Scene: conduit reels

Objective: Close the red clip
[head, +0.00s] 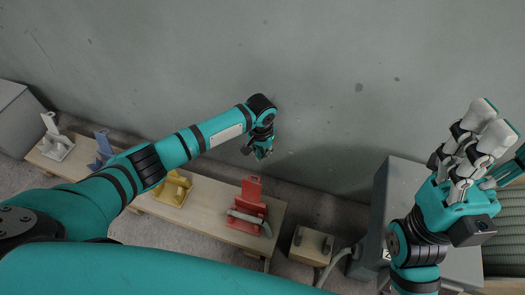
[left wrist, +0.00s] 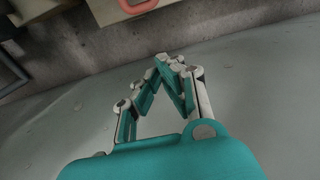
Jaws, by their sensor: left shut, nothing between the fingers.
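The red clip (head: 249,205) sits on the wooden bench, with its red flap standing up at the back. A grey conduit lies across its front. My left gripper (head: 262,153) is shut and empty, above and behind the clip near the wall, apart from it. In the left wrist view its fingers (left wrist: 172,62) meet at the tips. A red piece (left wrist: 138,6) shows at the top edge there, cut off by the frame. My right gripper (head: 488,125) is raised at the right, away from the clip; its finger gap is unclear.
The wooden bench (head: 222,193) also carries a yellow clip (head: 175,189), a blue clip (head: 103,145) and a white clip (head: 54,138). A small wooden box (head: 310,243) and a grey cabinet (head: 405,180) stand to the right. The grey wall (head: 320,90) is close behind.

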